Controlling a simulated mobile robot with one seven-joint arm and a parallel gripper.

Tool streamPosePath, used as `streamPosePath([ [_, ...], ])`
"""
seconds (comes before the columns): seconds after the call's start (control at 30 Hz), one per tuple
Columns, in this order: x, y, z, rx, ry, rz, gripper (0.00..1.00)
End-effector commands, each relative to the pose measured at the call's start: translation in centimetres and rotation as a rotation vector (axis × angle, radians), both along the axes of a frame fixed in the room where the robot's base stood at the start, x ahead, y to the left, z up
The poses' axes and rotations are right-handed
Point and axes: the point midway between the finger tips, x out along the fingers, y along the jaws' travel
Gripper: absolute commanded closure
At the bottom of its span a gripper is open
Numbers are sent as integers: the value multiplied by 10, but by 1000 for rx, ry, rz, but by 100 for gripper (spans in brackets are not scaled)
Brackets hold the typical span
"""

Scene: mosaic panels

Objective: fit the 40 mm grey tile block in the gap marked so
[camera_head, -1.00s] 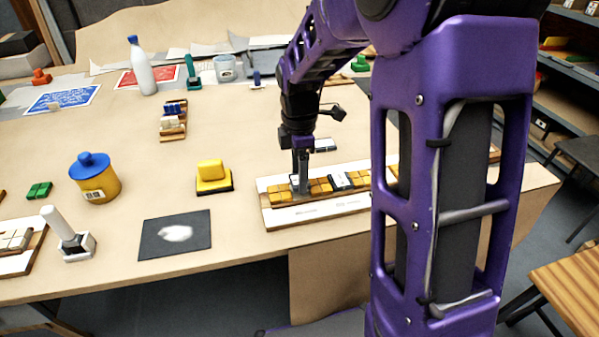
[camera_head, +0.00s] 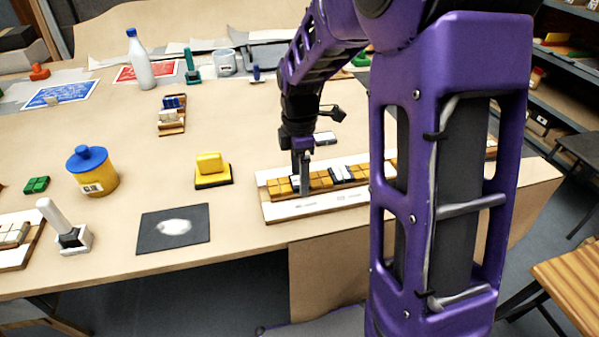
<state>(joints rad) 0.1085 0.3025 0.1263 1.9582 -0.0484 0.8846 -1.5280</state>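A white panel (camera_head: 290,212) with a row of mostly yellow-orange tile blocks (camera_head: 320,182) lies near the table's front edge, left of my arm's purple column. Marks on the panel's front strip are too small to read. My gripper (camera_head: 301,188) points down at the left part of the row, its fingertips at tile height. I cannot tell whether it holds a block or whether its fingers are apart. No grey tile block can be made out for sure. My column hides the panel's right part.
Behind the panel lies a small dark-edged piece (camera_head: 325,138). To the left are a yellow block on a dark base (camera_head: 211,170), a black mat with a white patch (camera_head: 174,228), a yellow pot with a blue lid (camera_head: 92,172) and a rack of small blocks (camera_head: 171,115).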

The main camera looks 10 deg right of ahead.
Motion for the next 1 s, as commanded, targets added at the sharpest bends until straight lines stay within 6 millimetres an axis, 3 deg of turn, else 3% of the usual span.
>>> streamPosePath([
  [0.1,0,0,0,0,0,0,4],
  [0.47,1,0,8,0,-2,0,4],
  [0.57,1,0,22,0,-3,-1,4],
  [1.0,1,0,127,0,-4,0,4],
])
